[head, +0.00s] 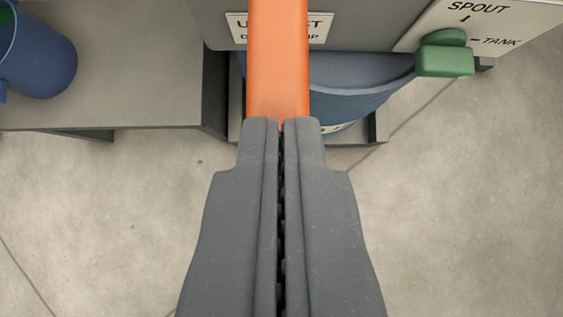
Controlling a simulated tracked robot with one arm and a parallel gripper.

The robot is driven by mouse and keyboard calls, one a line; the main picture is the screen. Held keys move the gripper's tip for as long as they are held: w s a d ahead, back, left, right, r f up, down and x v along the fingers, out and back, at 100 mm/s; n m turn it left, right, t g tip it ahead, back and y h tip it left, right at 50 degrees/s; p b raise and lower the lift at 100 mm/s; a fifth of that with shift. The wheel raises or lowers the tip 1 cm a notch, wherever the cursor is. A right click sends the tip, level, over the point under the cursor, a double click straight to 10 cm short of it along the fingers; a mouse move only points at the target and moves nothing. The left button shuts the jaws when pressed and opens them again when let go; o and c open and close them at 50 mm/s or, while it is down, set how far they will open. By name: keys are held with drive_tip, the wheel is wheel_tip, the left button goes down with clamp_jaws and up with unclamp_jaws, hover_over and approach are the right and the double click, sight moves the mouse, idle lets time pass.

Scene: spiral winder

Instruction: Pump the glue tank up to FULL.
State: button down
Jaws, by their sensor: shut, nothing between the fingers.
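My gripper (281,124) is shut and empty, its dark grey fingers pointing up the picture in the middle of the head view. Its tips overlap the lower end of an orange bar (279,60) that runs up out of the frame; I cannot tell whether they touch it. A green handle (445,55) sits at the upper right on a white plate (508,24) reading SPOUT and TANK, on the TANK side. A blue rounded vessel (362,82) shows behind the bar, partly hidden. No level gauge or FULL mark is in view.
A white label (317,28) behind the bar is partly covered. A blue container (40,52) stands on a grey bench (150,92) at the upper left. The concrete floor (455,210) is clear on both sides of my gripper.

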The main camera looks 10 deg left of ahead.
drive_tip(key=shift+s+f, duration=0.5)
drive_tip(key=shift+f, duration=0.3)
drive_tip(key=r, duration=0.1)
drive_tip(key=r+p, duration=0.1)
drive_tip(key=r, duration=0.2)
drive_tip(key=shift+w+r+p, duration=0.25)
drive_tip(key=shift+r+p, duration=0.05)
drive_tip(key=p+v, duration=0.2)
drive_tip(key=v, duration=0.8)
drive_tip(key=shift+s+r, duration=0.1)
idle(1.5)
